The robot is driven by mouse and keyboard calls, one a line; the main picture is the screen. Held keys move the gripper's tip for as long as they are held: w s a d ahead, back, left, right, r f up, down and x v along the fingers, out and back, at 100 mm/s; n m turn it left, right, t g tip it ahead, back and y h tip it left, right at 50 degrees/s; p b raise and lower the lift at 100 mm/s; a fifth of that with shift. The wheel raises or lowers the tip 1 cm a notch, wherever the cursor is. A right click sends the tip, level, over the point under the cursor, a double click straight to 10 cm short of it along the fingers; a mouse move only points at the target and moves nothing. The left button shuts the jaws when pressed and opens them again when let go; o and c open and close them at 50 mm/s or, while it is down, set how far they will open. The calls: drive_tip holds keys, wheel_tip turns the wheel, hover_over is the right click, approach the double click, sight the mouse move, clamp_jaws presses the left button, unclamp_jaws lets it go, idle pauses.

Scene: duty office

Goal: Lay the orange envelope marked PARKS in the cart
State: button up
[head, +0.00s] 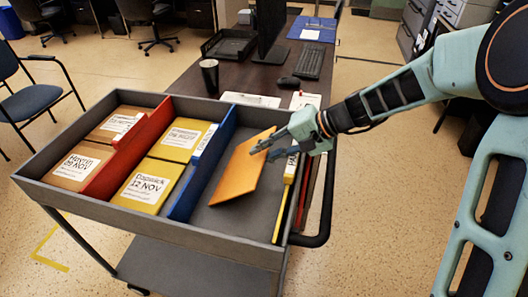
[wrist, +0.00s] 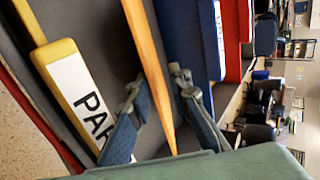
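The orange envelope (head: 240,170) is tilted inside the rightmost compartment of the grey cart (head: 225,243), between the blue divider and the yellow one. I cannot tell whether its lower edge touches the cart floor. No writing shows on its visible face. My gripper (head: 270,149) is at its upper right edge. In the wrist view my gripper (wrist: 157,88) has its fingers apart, with the envelope (wrist: 150,50) edge-on between them and small gaps on both sides. The yellow divider (head: 283,198) has a white label, reading "PAR" in the wrist view (wrist: 85,100); the rest is hidden.
Yellow envelopes (head: 145,186) lie between the red divider (head: 130,150) and blue divider (head: 203,165); tan ones (head: 82,166) lie left of the red. Behind the cart is a desk (head: 245,78) with a black cup (head: 209,75), keyboard and monitor. A chair (head: 35,100) stands at left.

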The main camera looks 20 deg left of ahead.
drive_tip(key=shift+d+f, duration=0.2)
drive_tip(key=shift+f, duration=0.05)
drive_tip(key=shift+w+d+r, duration=0.1)
drive_tip(key=shift+d+r, duration=0.2)
drive_tip(key=shift+d, duration=0.1)
drive_tip(key=v, duration=1.1)
drive_tip(key=shift+a+r, duration=0.15)
drive_tip(key=shift+r, duration=0.15)
